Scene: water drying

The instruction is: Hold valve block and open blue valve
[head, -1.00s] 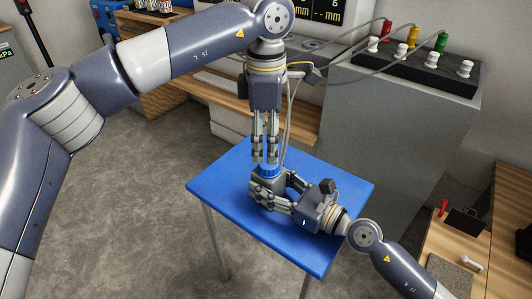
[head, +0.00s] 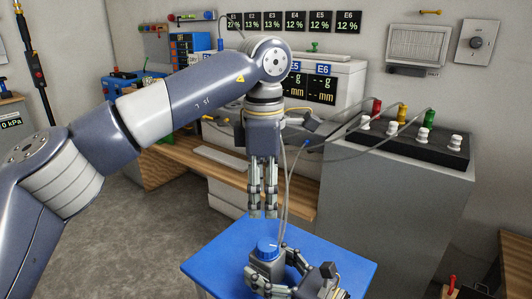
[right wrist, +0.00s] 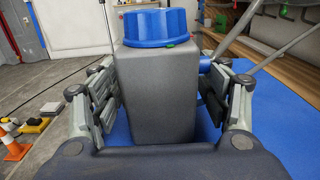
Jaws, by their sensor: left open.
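The grey valve block (head: 262,268) stands upright on the blue table (head: 225,262), with the round blue valve (head: 267,246) on top. The lower part of my right gripper is cut off in the head view.
A grey cabinet (head: 390,215) with a black panel (head: 415,140) of white knobs and coloured connectors stands at the right. Cables hang behind my left gripper. A wooden bench (head: 185,165) with instruments runs behind. The table's left side is clear.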

